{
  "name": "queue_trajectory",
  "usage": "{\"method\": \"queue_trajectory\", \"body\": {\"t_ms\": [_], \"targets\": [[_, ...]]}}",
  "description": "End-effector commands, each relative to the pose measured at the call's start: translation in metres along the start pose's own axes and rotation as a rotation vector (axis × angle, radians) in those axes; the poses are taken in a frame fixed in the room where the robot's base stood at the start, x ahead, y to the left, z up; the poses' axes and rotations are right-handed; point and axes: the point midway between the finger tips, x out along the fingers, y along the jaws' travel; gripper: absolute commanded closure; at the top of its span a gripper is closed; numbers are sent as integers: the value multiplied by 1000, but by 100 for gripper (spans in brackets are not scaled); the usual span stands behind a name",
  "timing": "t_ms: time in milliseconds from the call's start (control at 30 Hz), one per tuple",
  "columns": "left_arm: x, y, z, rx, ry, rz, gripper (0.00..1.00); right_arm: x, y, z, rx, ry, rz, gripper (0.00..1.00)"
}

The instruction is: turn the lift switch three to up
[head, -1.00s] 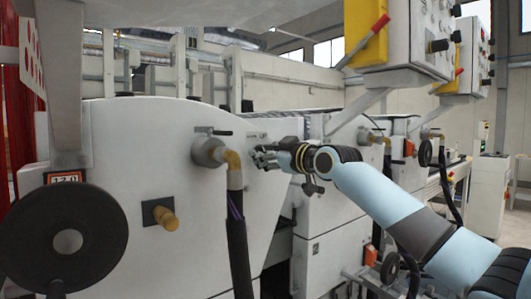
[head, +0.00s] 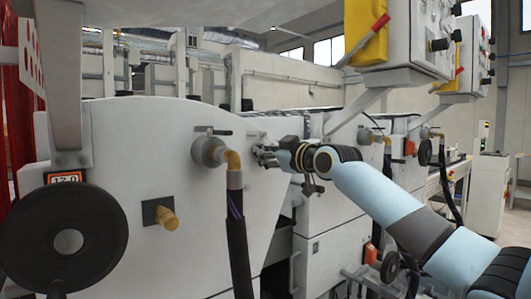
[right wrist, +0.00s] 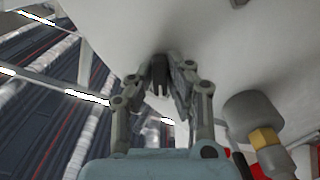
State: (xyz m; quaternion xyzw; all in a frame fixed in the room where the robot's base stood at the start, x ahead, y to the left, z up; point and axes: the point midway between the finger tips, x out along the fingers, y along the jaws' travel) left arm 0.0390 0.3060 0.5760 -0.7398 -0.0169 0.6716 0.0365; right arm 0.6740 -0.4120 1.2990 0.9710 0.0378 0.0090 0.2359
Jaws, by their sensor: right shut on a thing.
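The lift switch (right wrist: 160,72) shows in the right wrist view as a small dark knob on the white machine panel, between my fingers. My right gripper (right wrist: 163,88) is shut on it, with one finger on each side. In the head view my right gripper (head: 262,156) is at the white side panel, just right of the brass pipe elbow; the switch itself is hidden there by the fingers. Its exact turn position cannot be read. My left gripper is not in view.
A grey pipe fitting with a brass elbow (head: 232,160) and black hose (head: 238,240) stands close left of my right gripper. A black handwheel (head: 65,238) and brass knob (head: 165,217) are farther left. Control boxes (head: 405,45) hang above right.

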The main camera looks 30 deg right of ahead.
Motion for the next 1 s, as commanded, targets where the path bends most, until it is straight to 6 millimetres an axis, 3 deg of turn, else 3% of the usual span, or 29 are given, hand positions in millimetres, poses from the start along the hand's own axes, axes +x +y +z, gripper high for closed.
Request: {"method": "queue_trajectory", "body": {"t_ms": [1000], "targets": [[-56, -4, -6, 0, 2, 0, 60, 0, 1, -2, 832, 0, 0, 100]]}}
